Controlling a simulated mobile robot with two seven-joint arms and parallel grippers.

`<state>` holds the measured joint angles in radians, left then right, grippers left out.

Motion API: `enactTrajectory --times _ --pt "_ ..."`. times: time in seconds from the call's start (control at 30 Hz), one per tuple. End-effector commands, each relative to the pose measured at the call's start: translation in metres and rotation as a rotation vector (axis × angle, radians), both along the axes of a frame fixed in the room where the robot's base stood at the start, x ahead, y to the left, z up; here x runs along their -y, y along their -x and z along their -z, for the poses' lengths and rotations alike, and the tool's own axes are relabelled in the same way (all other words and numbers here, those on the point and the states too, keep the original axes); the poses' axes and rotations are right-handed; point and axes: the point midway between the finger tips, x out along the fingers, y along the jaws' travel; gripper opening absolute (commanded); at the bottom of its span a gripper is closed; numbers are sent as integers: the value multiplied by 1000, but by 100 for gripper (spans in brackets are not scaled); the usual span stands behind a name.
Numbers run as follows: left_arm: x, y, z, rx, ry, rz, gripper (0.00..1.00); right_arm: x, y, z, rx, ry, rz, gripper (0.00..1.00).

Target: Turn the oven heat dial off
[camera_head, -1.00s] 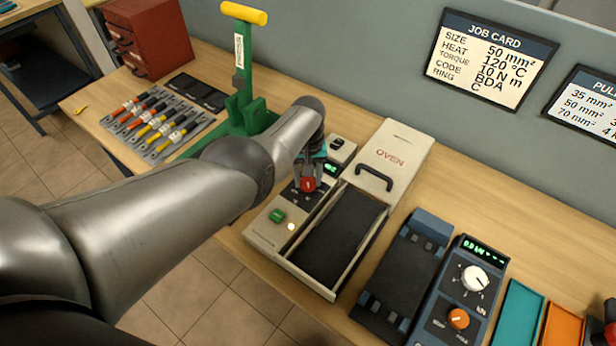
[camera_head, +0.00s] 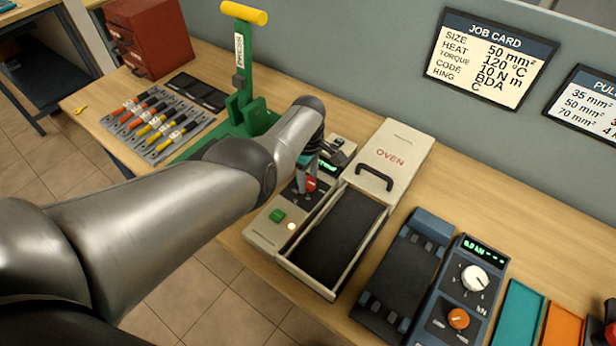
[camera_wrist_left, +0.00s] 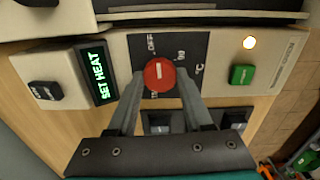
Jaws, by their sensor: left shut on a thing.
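The red heat dial (camera_head: 310,185) sits on the oven's cream control panel (camera_head: 262,232). In the left wrist view, the dial (camera_wrist_left: 160,75) shows a white pointer line facing up the picture, near the "OFF" lettering on its dark scale plate. My left gripper (camera_wrist_left: 160,82) is shut on the dial, one finger on each side. In the head view my left gripper (camera_head: 306,178) is partly hidden by my own arm. The oven display (camera_wrist_left: 98,75) reads "SET HEAT" in green.
A green button (camera_wrist_left: 242,74) and a lit lamp (camera_wrist_left: 249,42) sit beside the dial. The oven's open tray (camera_head: 335,240) lies right of the panel. A green press (camera_head: 243,100) stands behind my arm. A blue-grey unit (camera_head: 458,290) with knobs is at right.

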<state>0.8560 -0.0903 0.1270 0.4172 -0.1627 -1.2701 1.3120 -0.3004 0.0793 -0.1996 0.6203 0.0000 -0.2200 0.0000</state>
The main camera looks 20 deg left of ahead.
Motion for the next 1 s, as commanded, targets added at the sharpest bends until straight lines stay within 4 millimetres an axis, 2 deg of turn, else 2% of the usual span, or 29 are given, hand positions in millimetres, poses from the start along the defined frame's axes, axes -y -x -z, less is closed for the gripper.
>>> enactTrajectory --times 0.4,0.97,1.0 --pt "0 0 1 -1 1 -193 0 0 0 1 0 0 0 50" --pt "1 1 1 -1 2 -223 0 0 0 1 0 0 -1 50" --pt "1 0 1 -1 2 -223 54 0 0 1 0 0 -1 50"
